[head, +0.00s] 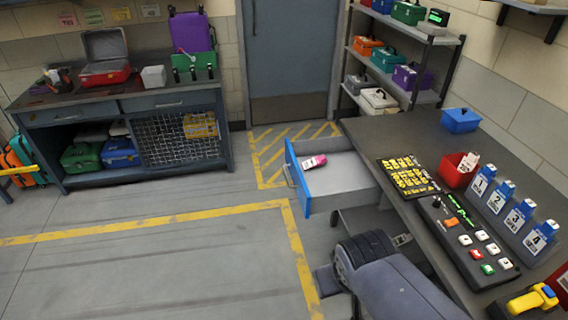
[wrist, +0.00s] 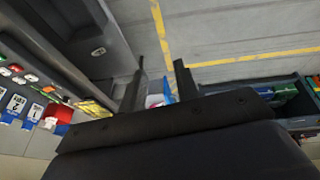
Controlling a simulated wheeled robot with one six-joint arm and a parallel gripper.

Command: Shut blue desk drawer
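The blue-fronted desk drawer (head: 305,188) is pulled well out from the desk's left side in the head view. Its front has a grey handle (head: 289,176), and a pink and white item (head: 314,162) lies inside. In the wrist view a small blue part of the drawer (wrist: 171,92) shows beyond the gripper, mostly hidden. My gripper (wrist: 163,84) is open, with its two dark fingers apart and nothing seen between them. My arm is at the bottom of the head view, nearer the camera than the drawer, and the fingers appear apart from it.
The desk (head: 395,139) holds a control panel (head: 466,243), a red bin (head: 457,170), numbered blue holders (head: 511,212) and a blue box (head: 460,120). The floor left of the drawer is clear, with yellow lines (head: 150,223). A workbench (head: 120,110) stands at the back left.

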